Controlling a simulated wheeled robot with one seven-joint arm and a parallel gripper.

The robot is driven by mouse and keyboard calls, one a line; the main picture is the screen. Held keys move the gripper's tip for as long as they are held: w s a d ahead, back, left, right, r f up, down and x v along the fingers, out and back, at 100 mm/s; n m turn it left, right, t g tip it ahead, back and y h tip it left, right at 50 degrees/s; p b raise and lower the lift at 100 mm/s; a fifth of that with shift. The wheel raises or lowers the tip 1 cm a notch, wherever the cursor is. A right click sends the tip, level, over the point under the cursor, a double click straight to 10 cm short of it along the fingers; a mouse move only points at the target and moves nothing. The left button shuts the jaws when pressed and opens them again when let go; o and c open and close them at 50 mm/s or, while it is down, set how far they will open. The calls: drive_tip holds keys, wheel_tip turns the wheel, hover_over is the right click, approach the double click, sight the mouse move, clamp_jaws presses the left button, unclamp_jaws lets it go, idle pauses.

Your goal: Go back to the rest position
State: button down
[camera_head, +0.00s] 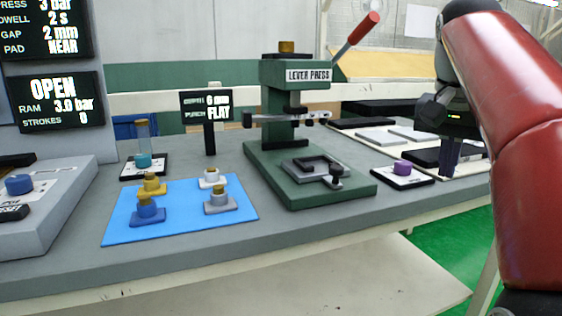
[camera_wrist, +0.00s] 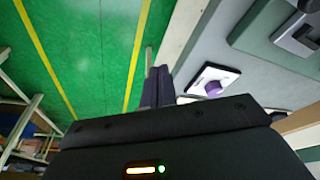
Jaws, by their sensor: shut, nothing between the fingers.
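My gripper (camera_head: 449,156) hangs at the right of the head view, over the right part of the bench, with its dark fingers pointing down. In the wrist view the fingers (camera_wrist: 158,87) are together with nothing between them. They appear above the bench's front edge, with the green floor beyond. A purple knob on a white-topped plate (camera_head: 403,173) sits on the bench to the left of my gripper; it also shows in the wrist view (camera_wrist: 213,88). My gripper is apart from it. My red arm link fills the right edge of the head view.
A green lever press (camera_head: 284,110) with a red-handled lever stands mid-bench. A blue mat (camera_head: 180,222) holds several small knobbed clips. A sign (camera_head: 207,105) stands behind the mat. Flat plates (camera_head: 380,137) lie behind my gripper. A grey control box (camera_head: 75,185) is at left. Green floor (camera_head: 437,258) is open at right.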

drive_tip(key=s+a+f+n+t, duration=0.1)
drive_tip(key=s+a+f, duration=0.3)
drive_tip(key=f, duration=0.5)
drive_tip(key=s+a+f+n+t+y, duration=0.1)
drive_tip(key=s+a+f+n, duration=0.2)
drive_tip(key=s+f, duration=0.3)
drive_tip(key=s+a+f+n+t, duration=0.1)
drive_tip(key=s+a+f+n, duration=0.2)
drive_tip(key=f, duration=0.9)
drive_tip(key=shift+s+a+n+y, duration=0.4)
drive_tip(key=shift+s+a, duration=0.4)
drive_tip(key=shift+s, duration=0.25)
